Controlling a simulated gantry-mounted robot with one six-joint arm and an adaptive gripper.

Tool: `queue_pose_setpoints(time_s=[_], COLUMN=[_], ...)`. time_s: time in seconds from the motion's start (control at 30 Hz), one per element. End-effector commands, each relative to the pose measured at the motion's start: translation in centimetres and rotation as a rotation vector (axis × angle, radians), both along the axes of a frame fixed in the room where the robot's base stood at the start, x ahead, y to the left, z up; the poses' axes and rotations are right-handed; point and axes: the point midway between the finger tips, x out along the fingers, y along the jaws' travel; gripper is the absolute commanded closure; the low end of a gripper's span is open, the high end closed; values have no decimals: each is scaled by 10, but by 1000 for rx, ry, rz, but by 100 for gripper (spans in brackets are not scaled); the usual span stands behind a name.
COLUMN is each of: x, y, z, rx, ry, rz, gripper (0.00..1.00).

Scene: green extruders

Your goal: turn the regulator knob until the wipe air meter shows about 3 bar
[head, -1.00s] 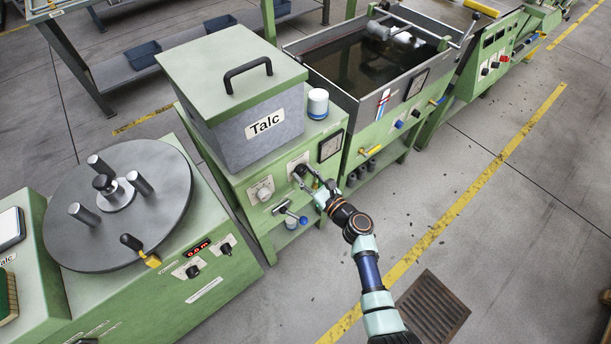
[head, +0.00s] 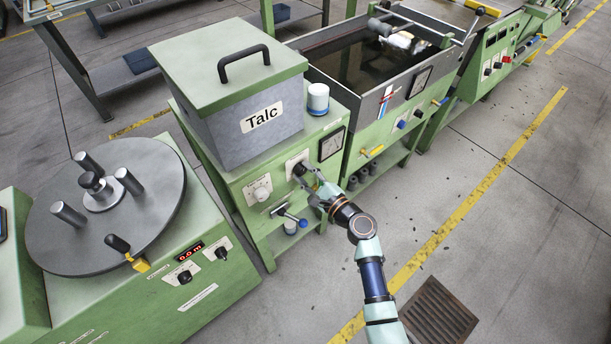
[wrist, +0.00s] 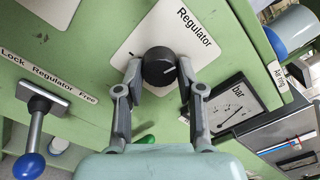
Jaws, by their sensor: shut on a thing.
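The black regulator knob (wrist: 160,66) sits on a white plate marked "Regulator" in the wrist view. My gripper (wrist: 160,73) is shut on the knob, with one finger on each side. In the head view my gripper (head: 308,186) reaches the front of the green Talc machine, and the knob (head: 299,168) is partly covered. The bar meter (wrist: 236,104) is to the right of the knob, with a dark needle slanting across its white face; its numbers are too small to read. It also shows in the head view (head: 331,143).
A "Lock Regulator Free" lever (wrist: 38,125) with a blue ball end hangs at lower left, clear of the fingers. A water trough (head: 375,65) stands to the right.

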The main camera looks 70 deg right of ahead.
Motion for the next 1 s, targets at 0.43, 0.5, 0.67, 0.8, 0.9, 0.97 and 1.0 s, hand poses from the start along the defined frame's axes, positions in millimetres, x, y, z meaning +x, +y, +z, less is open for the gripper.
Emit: queue_pose_setpoints(time_s=[0.43,0.5,0.67,0.8,0.9,0.97,1.0], x=[0,0,0,0,0,0,0], y=[0,0,0,0,0,0,0], z=[0,0,0,0,0,0,0], rx=[-33,-32,-32,-32,-32,-32,-32], ry=[19,18,18,17,16,16,16], rz=[0,0,0,1,0,0,0], gripper=[97,97,49,37,37,37,37])
